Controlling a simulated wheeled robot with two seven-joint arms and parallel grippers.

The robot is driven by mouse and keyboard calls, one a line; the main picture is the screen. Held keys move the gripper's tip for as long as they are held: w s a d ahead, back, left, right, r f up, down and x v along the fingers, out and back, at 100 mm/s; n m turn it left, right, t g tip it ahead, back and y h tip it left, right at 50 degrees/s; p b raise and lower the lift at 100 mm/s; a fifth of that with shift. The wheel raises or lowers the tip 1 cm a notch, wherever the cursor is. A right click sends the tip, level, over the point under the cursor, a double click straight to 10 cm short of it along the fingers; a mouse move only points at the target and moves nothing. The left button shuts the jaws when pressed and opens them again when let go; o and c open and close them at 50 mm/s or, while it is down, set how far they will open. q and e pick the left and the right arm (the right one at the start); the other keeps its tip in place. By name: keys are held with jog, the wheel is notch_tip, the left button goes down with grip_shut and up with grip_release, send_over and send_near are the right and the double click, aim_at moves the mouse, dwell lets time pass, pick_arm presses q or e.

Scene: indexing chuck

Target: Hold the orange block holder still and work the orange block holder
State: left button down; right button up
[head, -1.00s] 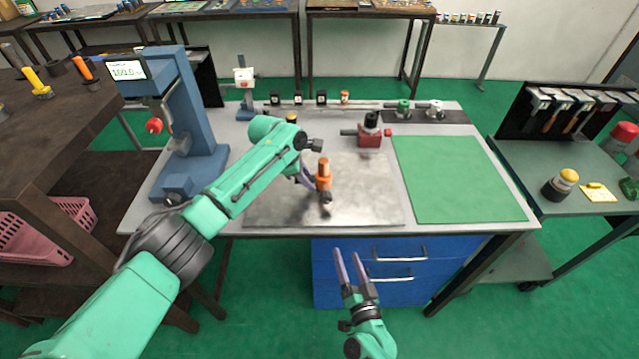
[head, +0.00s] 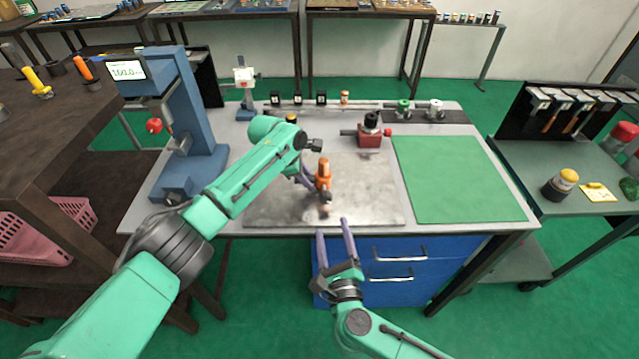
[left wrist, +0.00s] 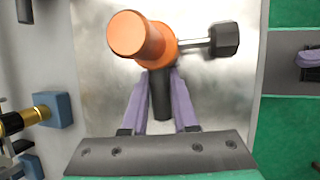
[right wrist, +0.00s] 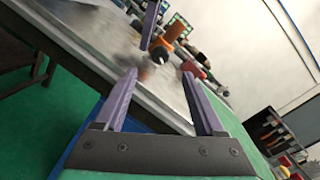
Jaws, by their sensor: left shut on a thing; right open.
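The orange block holder (head: 323,172) stands on the grey metal plate at the middle of the table. In the left wrist view the holder (left wrist: 150,45) has an orange cylinder on top, a dark knob on a steel rod to the right and a dark handle pointing down. My left gripper (head: 303,179) is shut on the holder's dark handle, between its purple fingers (left wrist: 160,85). My right gripper (head: 334,224) is open and empty in front of the table's near edge. In the right wrist view the holder (right wrist: 165,45) is beyond its spread fingers (right wrist: 158,85), apart from them.
The metal plate (head: 260,205) is otherwise bare. A green mat (head: 455,178) lies to its right and a red device (head: 369,138) behind. A blue press (head: 185,125) stands at the left. Blue drawers (head: 400,270) are under the table.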

aim_at(326, 202)
jog(key=w, duration=0.3)
jog(key=w+a, duration=0.1)
jog(key=w, duration=0.7)
jog(key=shift+a, duration=0.2)
grip_shut()
dwell(0.8)
